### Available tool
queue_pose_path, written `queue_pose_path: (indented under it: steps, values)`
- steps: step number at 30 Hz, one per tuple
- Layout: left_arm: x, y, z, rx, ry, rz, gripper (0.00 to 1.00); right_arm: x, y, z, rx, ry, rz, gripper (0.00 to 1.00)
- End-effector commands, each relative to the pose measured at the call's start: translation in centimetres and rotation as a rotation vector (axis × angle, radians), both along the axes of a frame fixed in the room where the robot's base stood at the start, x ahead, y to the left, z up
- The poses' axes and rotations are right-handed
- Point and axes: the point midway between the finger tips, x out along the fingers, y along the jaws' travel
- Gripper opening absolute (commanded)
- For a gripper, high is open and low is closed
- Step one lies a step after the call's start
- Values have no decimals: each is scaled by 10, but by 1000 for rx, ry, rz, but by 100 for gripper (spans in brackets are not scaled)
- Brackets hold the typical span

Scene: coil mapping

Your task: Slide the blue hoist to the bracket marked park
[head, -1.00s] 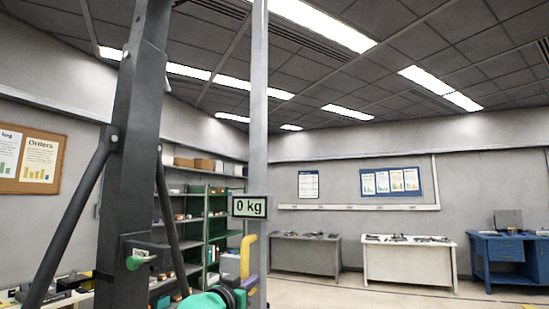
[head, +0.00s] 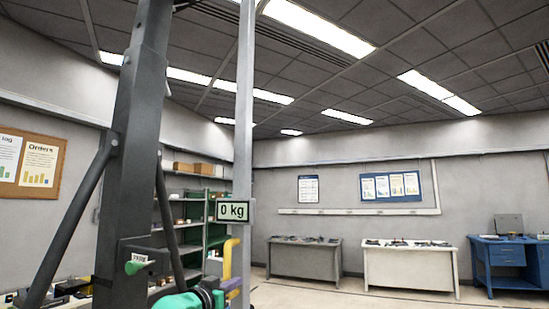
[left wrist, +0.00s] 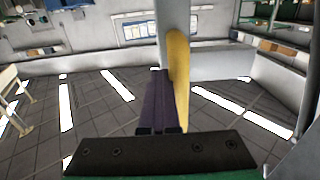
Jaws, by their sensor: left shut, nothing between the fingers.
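A light grey upright mast (head: 243,110) carries a display (head: 233,210) reading "0 kg" and a yellow handle (head: 228,258). No blue part of the hoist shows. My left gripper (head: 233,285) has purple fingers, shut and empty, low beside the handle. In the left wrist view, the fingers (left wrist: 160,105) lie right alongside the yellow handle (left wrist: 179,75); I cannot tell whether they touch. A small green-tipped bracket (head: 138,263) with a white label, probably "PARK", sits on the dark post, left of the mast. My right gripper is out of view.
The thick dark post (head: 128,170) with slanted braces stands at left. Green shelves (head: 215,232) stand behind the mast. Grey (head: 304,257), white (head: 410,265) and blue (head: 503,262) benches line the far wall. The floor in front of them is clear.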

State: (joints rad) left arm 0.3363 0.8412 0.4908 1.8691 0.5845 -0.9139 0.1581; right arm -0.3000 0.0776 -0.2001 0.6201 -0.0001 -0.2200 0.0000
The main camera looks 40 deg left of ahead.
Motion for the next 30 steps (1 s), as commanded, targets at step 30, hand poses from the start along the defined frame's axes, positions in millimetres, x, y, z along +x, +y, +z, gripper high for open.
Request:
queue_pose_path:
  steps: [30]
  values:
    - [-33,90,3,1,-4,9,0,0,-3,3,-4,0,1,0]
